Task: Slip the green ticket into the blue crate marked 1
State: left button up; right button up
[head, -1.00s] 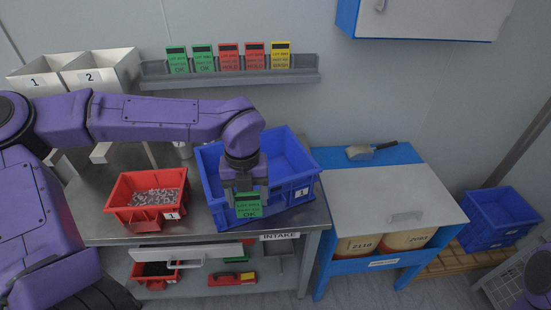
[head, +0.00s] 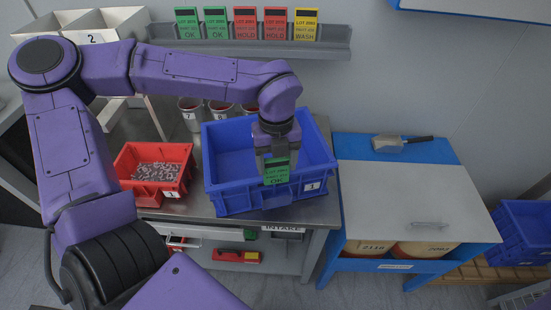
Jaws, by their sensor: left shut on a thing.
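The blue crate marked 1 (head: 232,197) stands on the metal bench, its white label on the front right. My left gripper (head: 276,160) is over the front part of the crate, pointing down. It is shut on the green ticket (head: 277,174), which hangs upright from the jaws with its printed face toward me. The ticket shows in front of the crate's front wall region; I cannot tell whether its lower edge is below the rim. My right gripper is not in view.
A red bin (head: 136,161) with small metal parts stands left of the crate. Several cans stand behind it. A grey wall rack (head: 239,47) holds other green, red and yellow tickets. A blue cabinet (head: 344,148) with a scoop (head: 388,143) on top is at the right.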

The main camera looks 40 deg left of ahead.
aim_at(276, 182)
pick_arm(q)
jog(key=shift+w+f+b, duration=0.15)
jog(key=shift+f+b, duration=0.35)
jog(key=shift+f, duration=0.4)
jog(key=shift+s+f+b, duration=0.25)
jog(key=shift+f+b, duration=0.55)
jog(key=shift+w+f+b, duration=0.15)
jog(key=shift+f+b, duration=0.5)
jog(key=shift+f, duration=0.7)
jog(key=shift+r, duration=0.1)
jog(key=shift+g+h, duration=0.3)
jog(key=shift+f+p, duration=0.2)
jog(key=shift+p, duration=0.2)
jog(key=shift+f, duration=0.2)
